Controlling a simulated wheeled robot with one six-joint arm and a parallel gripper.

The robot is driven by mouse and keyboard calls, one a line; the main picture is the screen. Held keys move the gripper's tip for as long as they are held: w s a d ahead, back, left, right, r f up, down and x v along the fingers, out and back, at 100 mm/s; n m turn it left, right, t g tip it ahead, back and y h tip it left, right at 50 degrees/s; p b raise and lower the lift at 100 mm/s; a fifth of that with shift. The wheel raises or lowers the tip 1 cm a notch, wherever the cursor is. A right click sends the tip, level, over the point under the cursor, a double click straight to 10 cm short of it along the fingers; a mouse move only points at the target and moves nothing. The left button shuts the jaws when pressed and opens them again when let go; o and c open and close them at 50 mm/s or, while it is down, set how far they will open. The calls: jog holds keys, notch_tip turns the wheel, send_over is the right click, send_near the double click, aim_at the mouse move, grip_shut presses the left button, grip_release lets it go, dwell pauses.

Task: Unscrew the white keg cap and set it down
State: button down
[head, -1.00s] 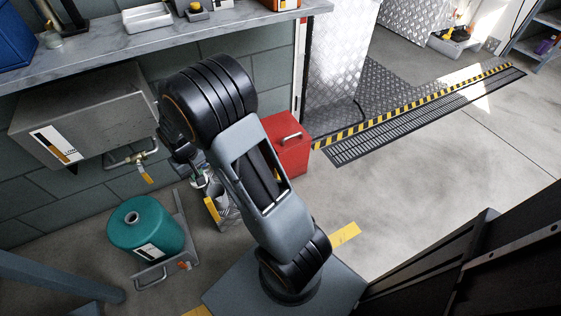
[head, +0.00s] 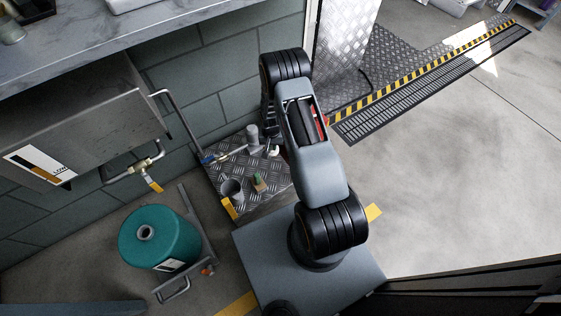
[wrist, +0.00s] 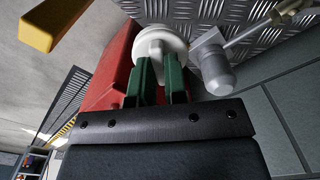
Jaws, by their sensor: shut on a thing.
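The white cap (wrist: 160,40) is round and held between the two green fingers of my gripper (wrist: 160,64), which is shut on it. In the wrist view it appears over or by the tread plate, beside a grey cylinder; I cannot tell whether it touches the plate. In the head view my arm hides the gripper, and a small white shape, possibly the cap, shows at the arm's left edge. The teal keg (head: 160,243) stands upright on the floor at lower left, with a bare grey neck and no cap on top.
A red box (wrist: 106,71) stands close beside my gripper. A wall unit with a valve (head: 148,163) is above the keg. Open floor lies right.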

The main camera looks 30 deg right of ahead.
jog(key=shift+s+d+f+m+b, duration=0.45)
jog(key=shift+f+b, duration=0.4)
jog(key=shift+f, duration=2)
jog(key=shift+s+d+f+m+b, duration=0.35)
jog(key=shift+s+f+b, duration=0.35)
jog(key=shift+f, duration=2.15)
jog(key=shift+s+d+f+m+b, duration=0.35)
jog(key=shift+f+b, duration=0.6)
jog(key=shift+f, duration=1.9)
jog(key=c, duration=1.1)
grip_release()
jog(key=shift+r, duration=0.1)
notch_tip(320, 180, up, 14)
jog(key=p, duration=0.5)
jog(key=shift+f, duration=0.2)
